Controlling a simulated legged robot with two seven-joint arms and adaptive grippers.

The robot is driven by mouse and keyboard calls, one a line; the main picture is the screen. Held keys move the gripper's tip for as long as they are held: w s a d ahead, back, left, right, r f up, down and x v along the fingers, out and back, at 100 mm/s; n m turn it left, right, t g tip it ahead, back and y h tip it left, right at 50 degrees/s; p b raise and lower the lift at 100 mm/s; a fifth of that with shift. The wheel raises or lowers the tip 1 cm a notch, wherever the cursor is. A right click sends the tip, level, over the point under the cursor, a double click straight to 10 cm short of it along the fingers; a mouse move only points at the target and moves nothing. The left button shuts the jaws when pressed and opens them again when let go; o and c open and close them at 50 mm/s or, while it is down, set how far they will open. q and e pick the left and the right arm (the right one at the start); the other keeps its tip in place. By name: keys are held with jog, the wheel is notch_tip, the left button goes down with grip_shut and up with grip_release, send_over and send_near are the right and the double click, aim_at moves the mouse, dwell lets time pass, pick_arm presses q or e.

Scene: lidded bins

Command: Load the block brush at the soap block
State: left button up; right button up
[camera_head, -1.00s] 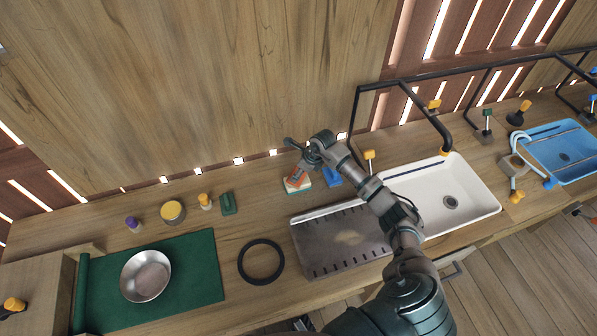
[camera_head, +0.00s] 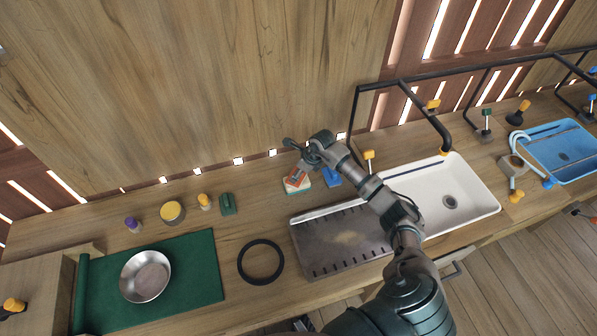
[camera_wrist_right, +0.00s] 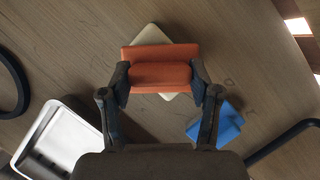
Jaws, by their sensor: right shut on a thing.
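My right gripper (camera_wrist_right: 160,80) is shut on an orange-red block brush (camera_wrist_right: 160,55), with one finger at each end of it. The brush is right over a pale soap block (camera_wrist_right: 152,32), whose corner shows past the brush's far edge in the wrist view. I cannot tell whether brush and block touch. My left gripper is not in view.
A blue sponge-like thing (camera_head: 331,176) lies just right of the block. The ridged drainboard (camera_head: 320,262) and white sink (camera_head: 480,190) are in front and right. A dark green block (camera_head: 228,204) and black ring (camera_head: 261,280) are to the left. A wooden wall stands behind.

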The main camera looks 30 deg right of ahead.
jog(key=shift+r+p, duration=2.05)
jog(key=shift+r, duration=1.4)
